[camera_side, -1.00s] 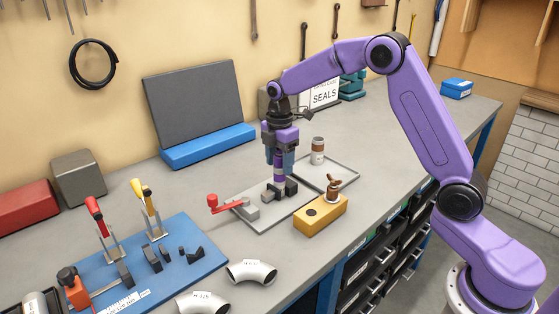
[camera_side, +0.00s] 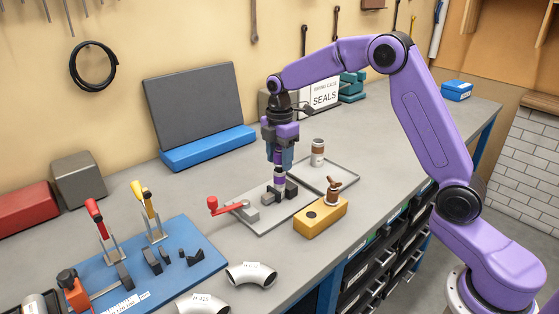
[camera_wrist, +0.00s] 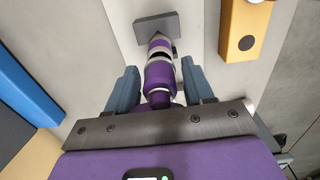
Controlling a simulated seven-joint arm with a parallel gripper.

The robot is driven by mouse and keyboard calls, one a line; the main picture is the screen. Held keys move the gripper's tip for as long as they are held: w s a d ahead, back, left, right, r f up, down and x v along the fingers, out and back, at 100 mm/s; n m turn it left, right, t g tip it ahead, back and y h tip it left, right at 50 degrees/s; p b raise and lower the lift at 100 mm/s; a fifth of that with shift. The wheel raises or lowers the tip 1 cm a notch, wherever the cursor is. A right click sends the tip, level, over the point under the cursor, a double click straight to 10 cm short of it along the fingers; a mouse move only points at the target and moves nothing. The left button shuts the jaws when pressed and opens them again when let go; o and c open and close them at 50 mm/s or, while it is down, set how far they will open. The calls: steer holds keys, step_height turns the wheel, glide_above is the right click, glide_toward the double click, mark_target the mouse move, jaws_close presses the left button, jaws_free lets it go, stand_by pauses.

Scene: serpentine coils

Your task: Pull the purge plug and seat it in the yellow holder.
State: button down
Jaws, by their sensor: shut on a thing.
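The purge plug (camera_side: 279,183), a purple cylinder with silver bands, stands upright below my gripper (camera_side: 280,168). In the wrist view the plug (camera_wrist: 158,75) lies between the two blue-grey fingers, and my gripper (camera_wrist: 160,80) is shut on it. Its lower end is at a dark grey block fixture (camera_side: 268,195) on the grey plate; I cannot tell whether it is clear of it. The yellow holder (camera_side: 325,222) is to the right, with a dark round hole in its top that is empty. A copper-brown fitting stands at the holder's back end. The holder also shows in the wrist view (camera_wrist: 262,20).
A red-handled lever (camera_side: 228,207) is left of the fixture. A grey tray (camera_side: 345,168) with a brown-banded cup (camera_side: 318,152) lies behind. Silver pipe elbows (camera_side: 250,274) lie in front. A blue board (camera_side: 180,270) with toggle clamps is at the left.

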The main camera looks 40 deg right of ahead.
steer(key=shift+r, duration=2.1)
steer(key=shift+s, duration=0.1)
steer(key=s+a+f, duration=0.2)
steer(key=s+f, duration=0.1)
steer(key=s, duration=1.1)
steer(key=shift+w+f, duration=0.1)
steer(key=shift+f, duration=2.2)
steer(key=shift+f, duration=0.2)
steer(key=shift+f, duration=1.1)
steer(key=shift+f, duration=0.6)
